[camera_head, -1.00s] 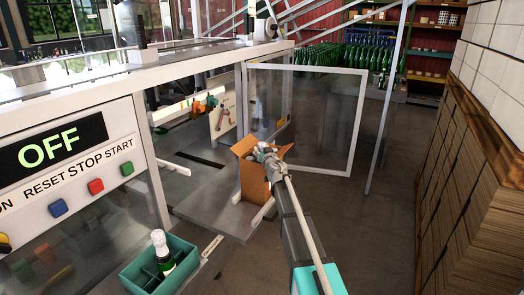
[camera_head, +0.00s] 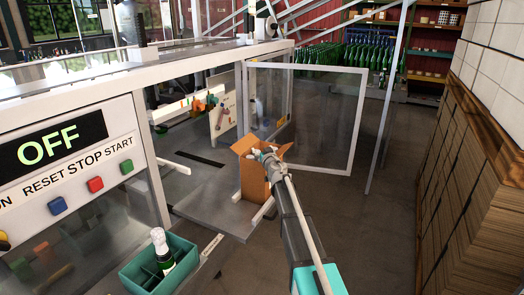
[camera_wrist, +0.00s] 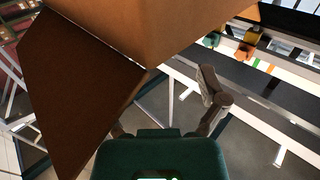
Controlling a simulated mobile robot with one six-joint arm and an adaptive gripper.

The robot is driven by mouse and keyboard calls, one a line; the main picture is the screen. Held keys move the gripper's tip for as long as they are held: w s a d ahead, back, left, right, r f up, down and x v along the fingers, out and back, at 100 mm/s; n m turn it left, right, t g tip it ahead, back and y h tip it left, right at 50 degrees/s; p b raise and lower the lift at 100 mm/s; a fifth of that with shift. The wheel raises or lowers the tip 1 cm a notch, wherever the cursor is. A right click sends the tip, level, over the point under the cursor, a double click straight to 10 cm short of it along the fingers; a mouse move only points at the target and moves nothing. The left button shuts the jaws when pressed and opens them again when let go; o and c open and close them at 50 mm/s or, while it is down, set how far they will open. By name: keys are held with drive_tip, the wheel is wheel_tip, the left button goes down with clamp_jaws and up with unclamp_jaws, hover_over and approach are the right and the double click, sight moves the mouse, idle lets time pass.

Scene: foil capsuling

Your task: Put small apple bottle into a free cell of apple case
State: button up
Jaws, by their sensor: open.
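A tall open cardboard case (camera_head: 255,183) stands on the grey platform in the head view. A pale shape shows at its opening, too small to identify. My gripper (camera_head: 264,154) is at the case's top right rim. In the wrist view the case's brown wall (camera_wrist: 150,25) and a dark flap (camera_wrist: 75,90) fill the upper left. My gripper (camera_wrist: 165,105) is open there, its right finger clear of the case and the left mostly hidden by the flap. A dark bottle with a white top (camera_head: 161,248) stands in a teal divided crate (camera_head: 136,282). I cannot read any apple label.
The machine's control panel (camera_head: 65,165) reads OFF at the left. A clear framed door (camera_head: 310,115) stands open behind the case. A stack of brown boards (camera_head: 470,180) lines the right. Several green bottles (camera_head: 335,62) stand far back. The floor between is free.

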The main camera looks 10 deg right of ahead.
drive_tip(key=shift+s, duration=0.1)
drive_tip(key=s+d, duration=0.1)
drive_tip(key=s, duration=1)
drive_tip(key=shift+s+d, duration=0.3)
drive_tip(key=shift+s, duration=0.05)
idle(0.5)
idle(0.5)
